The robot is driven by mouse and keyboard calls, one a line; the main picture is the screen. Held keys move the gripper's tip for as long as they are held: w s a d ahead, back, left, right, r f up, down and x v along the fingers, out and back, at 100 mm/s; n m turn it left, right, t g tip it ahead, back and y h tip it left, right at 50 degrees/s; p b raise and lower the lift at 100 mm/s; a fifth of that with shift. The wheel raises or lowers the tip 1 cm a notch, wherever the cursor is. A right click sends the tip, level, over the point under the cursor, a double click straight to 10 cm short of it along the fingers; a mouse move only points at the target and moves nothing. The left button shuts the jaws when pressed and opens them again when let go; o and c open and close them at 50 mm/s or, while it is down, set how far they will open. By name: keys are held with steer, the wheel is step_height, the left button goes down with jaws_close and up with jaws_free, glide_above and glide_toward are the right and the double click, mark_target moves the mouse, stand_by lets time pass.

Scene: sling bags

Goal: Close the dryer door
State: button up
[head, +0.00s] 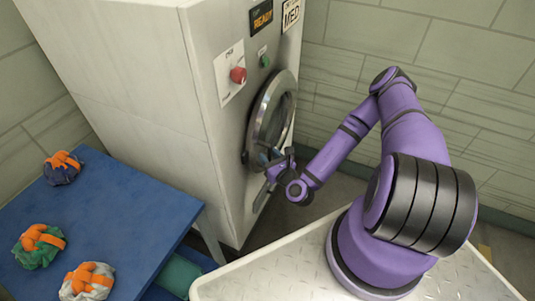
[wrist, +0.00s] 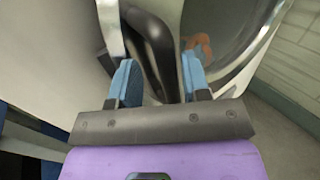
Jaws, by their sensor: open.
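The dryer (head: 165,90) is a tall off-white cabinet in the head view. Its round metal-rimmed door (head: 270,112) lies close to the front face; I cannot tell whether it is fully shut. My gripper (head: 270,158) is at the door's lower part. In the wrist view my gripper (wrist: 160,72) has its two blue fingers apart. A dark curved door handle (wrist: 157,45) runs between them, and I see no clear grip on it. The door's shiny glass (wrist: 215,30) fills the right of the wrist view, with an orange reflection.
A red knob (head: 238,75) and a green button (head: 265,61) sit above the door. A blue table (head: 115,215) at left holds three tied bundles: dark blue (head: 62,174), green (head: 36,252) and white (head: 78,287). Tiled walls stand behind.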

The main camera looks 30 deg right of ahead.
steer(key=s+d, duration=0.1)
steer(key=s, duration=0.8)
steer(key=shift+s, duration=0.1)
steer(key=w+a+r+n+g+y, duration=0.1)
steer(key=a+r+n+g+y, duration=0.1)
steer(key=r+n+g+y, duration=0.6)
steer(key=w+a+r+n+g+y, duration=0.2)
steer(key=a+r+n+g+y, duration=0.1)
steer(key=r+n+y, duration=0.95)
steer(key=s+a+r+n+g+h, duration=0.2)
steer(key=s+r+n+g+h, duration=0.65)
steer(key=r+g, duration=0.35)
steer(key=s+d+r+n+t+h, duration=0.3)
steer(key=s+r+t+h, duration=0.1)
steer(key=r, duration=0.5)
steer(key=s+d+r+n+t+h, duration=0.3)
steer(key=s+d+r+t+h, duration=0.1)
steer(key=r+h, duration=0.5)
steer(key=shift+s+r+t+h, duration=0.3)
steer(key=shift+s+t, duration=0.5)
steer(key=shift+t, duration=0.4)
